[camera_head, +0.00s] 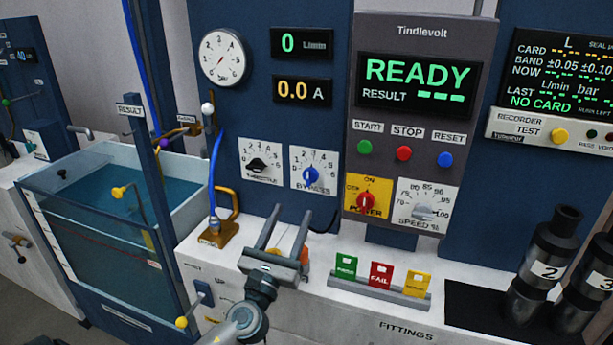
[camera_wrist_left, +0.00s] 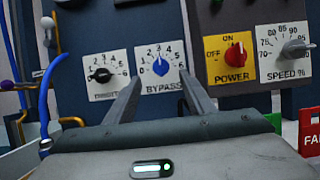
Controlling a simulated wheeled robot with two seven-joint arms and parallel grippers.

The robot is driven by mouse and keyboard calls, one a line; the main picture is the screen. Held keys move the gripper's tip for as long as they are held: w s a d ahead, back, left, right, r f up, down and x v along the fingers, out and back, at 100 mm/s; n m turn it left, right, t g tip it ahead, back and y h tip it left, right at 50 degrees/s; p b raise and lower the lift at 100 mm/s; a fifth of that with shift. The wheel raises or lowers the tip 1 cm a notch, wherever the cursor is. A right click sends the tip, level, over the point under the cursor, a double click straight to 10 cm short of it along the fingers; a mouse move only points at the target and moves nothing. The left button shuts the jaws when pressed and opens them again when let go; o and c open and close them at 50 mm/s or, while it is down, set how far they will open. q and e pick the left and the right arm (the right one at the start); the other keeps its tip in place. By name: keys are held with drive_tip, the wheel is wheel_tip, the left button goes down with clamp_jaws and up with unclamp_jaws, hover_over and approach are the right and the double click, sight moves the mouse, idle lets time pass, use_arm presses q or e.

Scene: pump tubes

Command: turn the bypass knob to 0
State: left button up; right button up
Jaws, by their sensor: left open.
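The bypass knob (camera_head: 310,175) is a blue knob on a white dial plate marked up to 6, on the blue panel. In the left wrist view the bypass knob (camera_wrist_left: 160,66) has its light pointer mark facing roughly up, near 3. My left gripper (camera_head: 291,211) is open and empty, in front of and below the bypass dial in the head view. In the left wrist view its fingers (camera_wrist_left: 161,77) frame the knob from both sides, but they look short of the panel and do not appear to touch it. My right gripper is not in view.
The black throttle knob (camera_head: 258,165) sits left of the bypass dial. The red power knob (camera_head: 366,202) and grey speed knob (camera_head: 424,212) sit to the right. A blue hose (camera_head: 215,165) and brass fitting (camera_head: 222,230) stand left of my gripper. Coloured cards (camera_head: 381,275) stand right.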

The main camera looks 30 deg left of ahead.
sight(307, 177)
use_arm(q)
drive_tip(key=p+x, duration=0.2)
drive_tip(key=x, duration=0.8)
drive_tip(key=shift+w+r, duration=0.1)
drive_tip(key=shift+w, duration=0.05)
drive_tip(key=shift+p+x, duration=0.3)
drive_tip(key=shift+x, duration=0.5)
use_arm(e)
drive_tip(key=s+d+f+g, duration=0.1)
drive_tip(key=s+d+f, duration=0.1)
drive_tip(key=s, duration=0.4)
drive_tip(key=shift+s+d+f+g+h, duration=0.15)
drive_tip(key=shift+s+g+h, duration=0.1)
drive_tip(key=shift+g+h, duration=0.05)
use_arm(q)
drive_tip(key=shift+c, duration=0.7)
drive_tip(key=c, duration=0.9)
